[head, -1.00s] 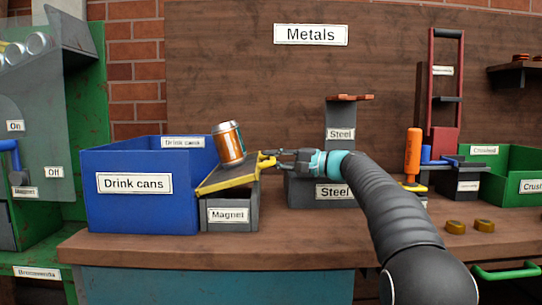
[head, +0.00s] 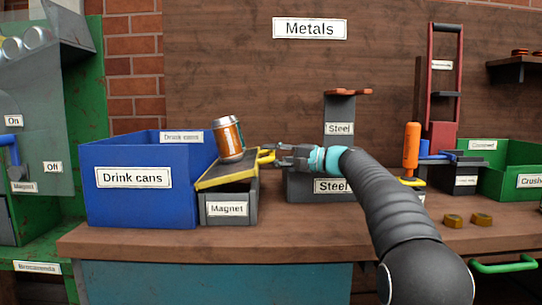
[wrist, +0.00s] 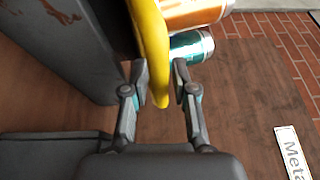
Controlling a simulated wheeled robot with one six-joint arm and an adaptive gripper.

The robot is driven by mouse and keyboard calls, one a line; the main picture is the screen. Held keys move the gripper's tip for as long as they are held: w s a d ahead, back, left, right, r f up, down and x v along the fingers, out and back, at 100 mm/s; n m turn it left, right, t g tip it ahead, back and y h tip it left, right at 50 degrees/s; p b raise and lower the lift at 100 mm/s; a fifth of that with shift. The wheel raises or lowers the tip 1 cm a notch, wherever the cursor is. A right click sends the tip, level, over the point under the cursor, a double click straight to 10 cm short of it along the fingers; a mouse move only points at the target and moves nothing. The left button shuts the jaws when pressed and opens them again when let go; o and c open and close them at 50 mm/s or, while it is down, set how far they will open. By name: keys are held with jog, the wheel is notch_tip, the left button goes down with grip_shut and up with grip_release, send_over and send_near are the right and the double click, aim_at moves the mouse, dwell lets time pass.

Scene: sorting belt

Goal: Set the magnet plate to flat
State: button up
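The magnet plate (head: 226,176), dark with a yellow front edge, sits tilted on the grey Magnet box (head: 229,192), its right side higher than its left. An orange can (head: 229,139) with a silver top leans on the plate. It shows in the wrist view (wrist: 190,12) beside a teal can-like end (wrist: 190,46). The plate's yellow handle (head: 266,157) sticks out to the right. My gripper (head: 277,155) reaches it from the right. In the wrist view, the handle (wrist: 157,60) lies between my gripper's fingers (wrist: 160,76), which stand apart, with a gap on the right side.
The blue Drink cans bin (head: 140,205) stands directly left of the Magnet box. A grey Steel box (head: 302,187) stands to the right, below my gripper. An orange-handled tool (head: 412,147) and two small brass pieces (head: 453,220) are farther right. The bench front is clear.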

jog(key=v, duration=1.2)
